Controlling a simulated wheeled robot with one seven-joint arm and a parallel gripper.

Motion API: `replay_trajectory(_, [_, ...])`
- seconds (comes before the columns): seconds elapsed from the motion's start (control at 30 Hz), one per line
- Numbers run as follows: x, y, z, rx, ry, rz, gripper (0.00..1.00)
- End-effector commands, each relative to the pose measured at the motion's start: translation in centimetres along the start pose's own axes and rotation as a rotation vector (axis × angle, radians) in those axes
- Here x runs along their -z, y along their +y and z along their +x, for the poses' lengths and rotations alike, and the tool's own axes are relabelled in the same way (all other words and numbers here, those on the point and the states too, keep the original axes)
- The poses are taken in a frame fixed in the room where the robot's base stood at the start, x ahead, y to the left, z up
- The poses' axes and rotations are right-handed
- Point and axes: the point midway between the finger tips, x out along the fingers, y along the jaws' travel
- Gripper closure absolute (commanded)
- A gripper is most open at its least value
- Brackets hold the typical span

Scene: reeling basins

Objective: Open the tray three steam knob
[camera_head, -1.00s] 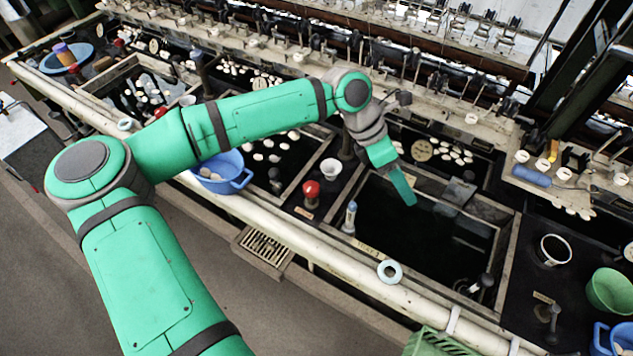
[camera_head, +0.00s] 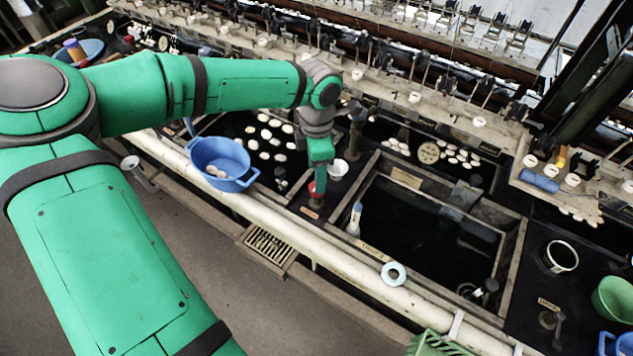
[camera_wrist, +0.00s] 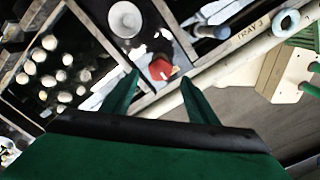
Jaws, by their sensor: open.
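A red knob (camera_head: 312,188) stands on the dark strip at the left of the open dark tray basin, partly hidden by my gripper in the head view. In the wrist view the red knob (camera_wrist: 160,70) lies between and just beyond my fingertips. My gripper (camera_head: 320,184) points down over it, with its jaws open and nothing held. In the wrist view the open fingers (camera_wrist: 160,79) are on either side of the knob; contact cannot be told. A label reading TRAY 3 (camera_wrist: 251,30) is on the front rim of the basin (camera_head: 440,275).
A white cup (camera_head: 338,168) stands just behind the knob. A pale blue-white bottle-like handle (camera_head: 355,218) is to its right. A blue basin (camera_head: 219,160) is to the left, near a tray of white cocoons.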

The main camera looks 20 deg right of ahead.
Motion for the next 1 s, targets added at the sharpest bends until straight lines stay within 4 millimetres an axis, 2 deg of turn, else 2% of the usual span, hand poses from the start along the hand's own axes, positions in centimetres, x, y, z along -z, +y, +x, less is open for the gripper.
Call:
replay_trajectory(0.1, [-0.1,-0.1,2.1,0.002,-0.001,0.001,0.47])
replay_trajectory(0.3, [-0.1,0.0,4.3,0.001,-0.002,0.0,0.47])
replay_trajectory(0.7, [-0.1,0.0,5.0,0.0,-0.001,0.0,0.47])
replay_trajectory(0.73, [-0.1,0.0,5.0,0.0,-0.001,0.0,0.49])
replay_trajectory(0.9, [-0.1,0.0,5.0,0.0,-0.001,0.0,0.88])
replay_trajectory(1.0, [-0.1,0.0,5.0,0.0,-0.001,0.0,0.88])
